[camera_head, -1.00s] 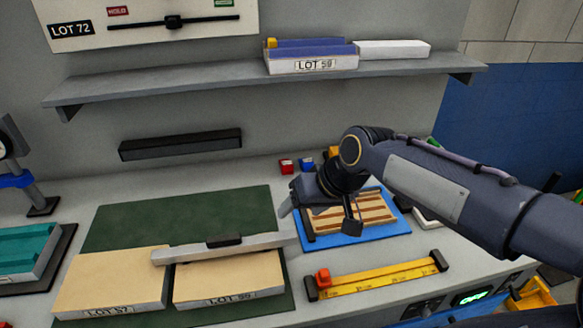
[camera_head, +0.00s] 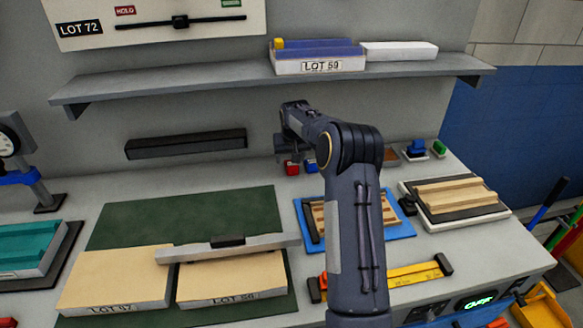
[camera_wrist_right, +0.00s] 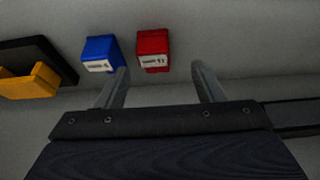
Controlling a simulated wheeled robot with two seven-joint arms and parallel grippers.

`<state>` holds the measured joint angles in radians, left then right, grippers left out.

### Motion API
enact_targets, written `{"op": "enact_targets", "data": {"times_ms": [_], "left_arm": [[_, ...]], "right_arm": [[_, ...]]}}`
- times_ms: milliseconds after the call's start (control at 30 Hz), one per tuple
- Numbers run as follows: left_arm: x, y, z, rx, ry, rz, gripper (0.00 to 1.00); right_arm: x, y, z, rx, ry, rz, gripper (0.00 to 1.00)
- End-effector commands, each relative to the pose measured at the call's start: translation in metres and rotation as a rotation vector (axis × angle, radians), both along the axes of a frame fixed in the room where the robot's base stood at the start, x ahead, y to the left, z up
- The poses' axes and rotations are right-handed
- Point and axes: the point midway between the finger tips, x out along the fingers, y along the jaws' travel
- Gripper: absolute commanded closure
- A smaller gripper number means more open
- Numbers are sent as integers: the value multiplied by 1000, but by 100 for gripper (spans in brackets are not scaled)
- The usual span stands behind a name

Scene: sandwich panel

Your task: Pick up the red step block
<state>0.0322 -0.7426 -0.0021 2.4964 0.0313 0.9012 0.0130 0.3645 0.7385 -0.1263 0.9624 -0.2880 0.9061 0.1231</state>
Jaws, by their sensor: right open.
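The red step block (camera_head: 291,168) is small and stands at the back of the bench near the wall, just left of a blue block (camera_head: 310,167). In the right wrist view the red block (camera_wrist_right: 153,50) has a white label and lies beyond the fingertips, roughly between their lines; the blue block (camera_wrist_right: 101,54) is beside it. My right gripper (camera_head: 283,151) is above and close to the red block; in the wrist view the gripper (camera_wrist_right: 160,74) is open with nothing between its fingers. My left gripper is not in view.
A yellow block (camera_wrist_right: 28,82) sits beside the blue one in the wrist view. A shelf (camera_head: 180,88) and a dark wall bar (camera_head: 186,144) are near the arm. My arm partly covers a blue tray (camera_head: 400,224) and yellow ruler (camera_head: 412,274). The green mat (camera_head: 180,215) is left.

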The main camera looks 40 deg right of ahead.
Motion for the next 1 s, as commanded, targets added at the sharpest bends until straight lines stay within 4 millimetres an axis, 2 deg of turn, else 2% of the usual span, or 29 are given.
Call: {"op": "enact_targets", "data": {"times_ms": [333,467,667,1000], "left_arm": [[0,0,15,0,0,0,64],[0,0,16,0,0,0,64],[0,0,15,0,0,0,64],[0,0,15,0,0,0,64]], "right_arm": [[12,-15,-43,2,0,1,38],[15,-17,-50,1,-1,-1,38],[15,-17,-50,1,-2,1,38],[15,-16,-50,1,-2,1,83]]}}
